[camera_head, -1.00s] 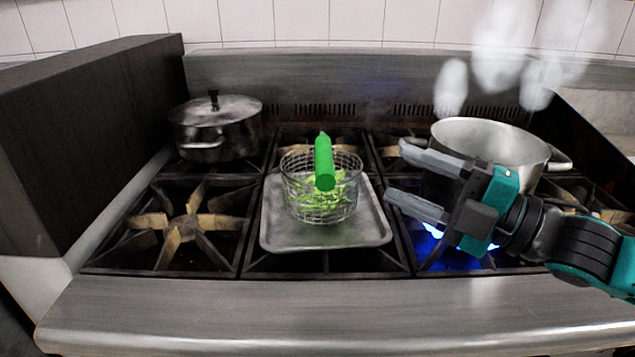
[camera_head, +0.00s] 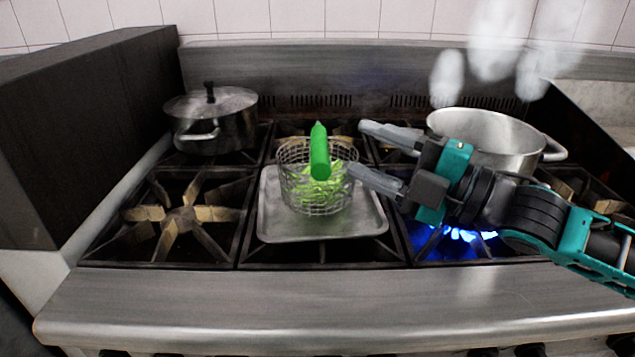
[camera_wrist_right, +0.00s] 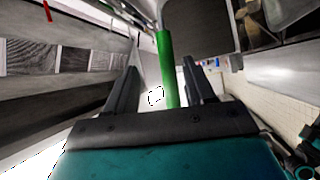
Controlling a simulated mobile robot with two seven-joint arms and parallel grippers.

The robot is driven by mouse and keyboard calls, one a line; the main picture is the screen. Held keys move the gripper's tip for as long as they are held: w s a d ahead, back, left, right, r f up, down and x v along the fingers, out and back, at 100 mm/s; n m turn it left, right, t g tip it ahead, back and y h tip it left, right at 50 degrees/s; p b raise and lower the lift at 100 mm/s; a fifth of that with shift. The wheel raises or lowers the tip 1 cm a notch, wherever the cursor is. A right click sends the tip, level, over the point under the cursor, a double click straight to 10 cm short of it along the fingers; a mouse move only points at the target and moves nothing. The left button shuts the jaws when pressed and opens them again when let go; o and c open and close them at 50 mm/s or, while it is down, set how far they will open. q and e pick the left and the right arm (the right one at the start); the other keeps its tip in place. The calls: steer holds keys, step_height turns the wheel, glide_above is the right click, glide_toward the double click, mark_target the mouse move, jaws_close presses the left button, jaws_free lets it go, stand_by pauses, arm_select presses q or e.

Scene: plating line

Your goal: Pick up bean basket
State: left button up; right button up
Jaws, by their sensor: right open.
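The bean basket (camera_head: 300,191) is a round wire basket with green beans (camera_head: 318,190) inside. Its thick green handle (camera_head: 320,152) sticks up toward me. The basket stands on a metal tray (camera_head: 290,229) at the middle of the stove. My right gripper (camera_head: 356,148) is open and empty, just right of the basket and its handle, with its fingers pointing left. In the right wrist view the green handle (camera_wrist_right: 166,70) appears between the two open fingers (camera_wrist_right: 160,85), but I cannot tell whether it lies beyond them. My left gripper is not in view.
A steaming open pot (camera_head: 495,140) stands at the right, behind my right arm, near a lit blue flame (camera_head: 455,235). A lidded pot (camera_head: 212,125) is at the back left. The front left burner (camera_head: 180,222) is empty. A dark panel (camera_head: 85,130) borders the left.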

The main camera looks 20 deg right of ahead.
mark_target(318, 132)
steer(key=shift+p+x, duration=0.3)
steer(key=shift+x, duration=1.1)
steer(key=p+x, duration=0.1)
steer(key=x, duration=0.3)
steer(key=shift+a+f, duration=0.15)
steer(key=shift+a, duration=0.25)
steer(key=shift+w+a+f, duration=0.1)
steer(key=shift+w+a, duration=0.2)
steer(key=shift+a, duration=0.05)
steer(key=shift+c, duration=0.3)
steer(key=c, duration=0.9)
jaws_close()
